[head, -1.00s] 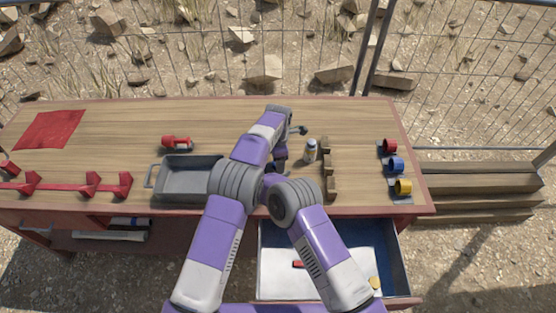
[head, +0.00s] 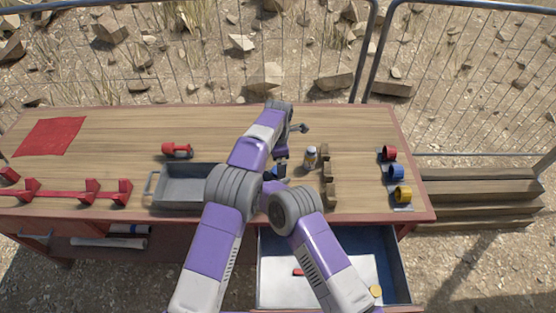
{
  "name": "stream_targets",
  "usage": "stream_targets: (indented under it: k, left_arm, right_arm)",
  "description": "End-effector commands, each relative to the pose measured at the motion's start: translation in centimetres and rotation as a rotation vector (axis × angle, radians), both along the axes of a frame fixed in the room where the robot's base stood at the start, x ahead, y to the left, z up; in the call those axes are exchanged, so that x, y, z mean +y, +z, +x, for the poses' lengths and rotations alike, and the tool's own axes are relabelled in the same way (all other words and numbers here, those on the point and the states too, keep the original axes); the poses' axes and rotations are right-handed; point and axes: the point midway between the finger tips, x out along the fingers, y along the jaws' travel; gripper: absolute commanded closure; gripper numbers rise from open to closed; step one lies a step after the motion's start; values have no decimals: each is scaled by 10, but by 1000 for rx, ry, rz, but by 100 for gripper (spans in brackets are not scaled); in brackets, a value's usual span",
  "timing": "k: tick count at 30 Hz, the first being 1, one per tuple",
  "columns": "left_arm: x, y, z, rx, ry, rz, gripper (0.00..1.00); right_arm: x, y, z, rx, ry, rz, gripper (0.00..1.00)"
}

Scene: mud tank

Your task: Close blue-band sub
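A small upright grey cylinder with a pale top and a blue band (head: 311,155) stands on the workbench, just left of a notched wooden rack. A small blue piece (head: 278,171) shows low beside my arms, partly hidden; I cannot tell what it belongs to. My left arm reaches over the bench. Its gripper (head: 281,154) appears to point down left of the cylinder, apart from it, with its fingers too small and dark to read. My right arm bends in from the lower right, and its gripper is hidden behind the arm links.
A grey tray (head: 185,187) and a red tool (head: 177,149) lie left of my arms. The wooden rack (head: 328,178) stands right of the cylinder. Red, blue and yellow rings (head: 397,172) sit near the right edge. An open drawer (head: 400,263) juts out in front. The back bench is mostly clear.

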Motion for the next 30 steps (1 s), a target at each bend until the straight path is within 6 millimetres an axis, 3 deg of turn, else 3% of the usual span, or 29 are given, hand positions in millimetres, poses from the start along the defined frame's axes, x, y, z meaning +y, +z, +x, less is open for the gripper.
stream_targets:
  k: [5,18,29,30]
  left_arm:
    - [0,5,0,-1,0,-1,0]
    - [0,69,1,-2,0,-1,0]
    - [0,75,0,0,0,0,0]
    - [0,75,0,0,0,0,0]
  right_arm:
    - [0,0,0,-1,0,-1,100]
    - [0,0,0,-1,0,-1,100]
    - [0,0,0,-1,0,-1,100]
    - [0,0,0,-1,0,-1,44]
